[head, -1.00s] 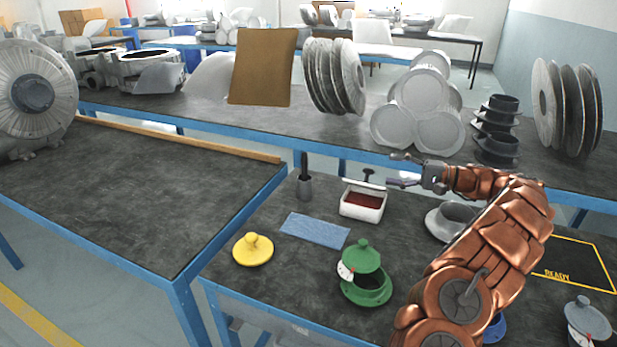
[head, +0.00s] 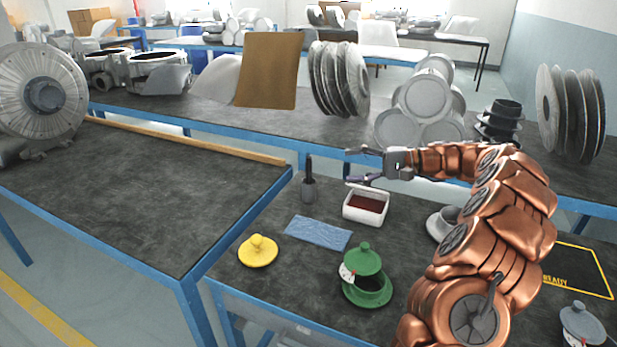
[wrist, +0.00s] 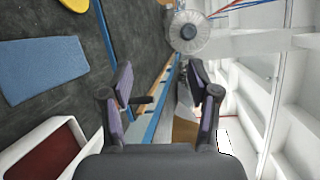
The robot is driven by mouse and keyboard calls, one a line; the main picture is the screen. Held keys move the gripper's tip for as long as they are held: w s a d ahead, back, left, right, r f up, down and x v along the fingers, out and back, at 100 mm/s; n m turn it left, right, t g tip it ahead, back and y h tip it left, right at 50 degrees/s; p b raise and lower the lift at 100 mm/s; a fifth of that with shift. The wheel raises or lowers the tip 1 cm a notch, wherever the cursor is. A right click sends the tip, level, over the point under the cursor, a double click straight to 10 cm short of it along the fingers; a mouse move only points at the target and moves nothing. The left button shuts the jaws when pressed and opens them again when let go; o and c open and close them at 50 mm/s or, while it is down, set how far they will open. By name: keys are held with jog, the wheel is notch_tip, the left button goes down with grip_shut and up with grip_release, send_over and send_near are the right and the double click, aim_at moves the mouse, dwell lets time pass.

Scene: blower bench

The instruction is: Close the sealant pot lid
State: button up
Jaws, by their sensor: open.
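A white tub (head: 364,216) with reddish-brown contents stands open on the near bench; it also shows in the wrist view (wrist: 65,128) at lower left. A green pot (head: 366,293) stands in front of it, its dark opening partly showing. A knobbed green lid (head: 363,260) sits tilted over its back, with a white dial beside it. I cannot tell for sure which one is the sealant pot. My gripper (head: 352,165) is open and empty, pointing left, above and behind the white tub. Its fingers also show in the wrist view (wrist: 160,95).
A dark-handled tool in a holder (head: 309,188) stands left of the tub. A grey pot (head: 581,324) is at lower right. Stacked grey cylinders (head: 425,95) stand on the back bench.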

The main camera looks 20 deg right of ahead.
jog(key=s+a+r+n+g+p, duration=0.1)
jog(key=s+a+r+g, duration=0.1)
jog(key=s+a, duration=0.2)
jog(key=s+a+r+n+g+h+p, duration=0.1)
jog(key=s+a, duration=0.4)
jog(key=a, duration=0.5)
jog(key=shift+a+r+g+h, duration=0.35)
jog(key=shift+r+g, duration=0.3)
jog(key=shift+g, duration=0.25)
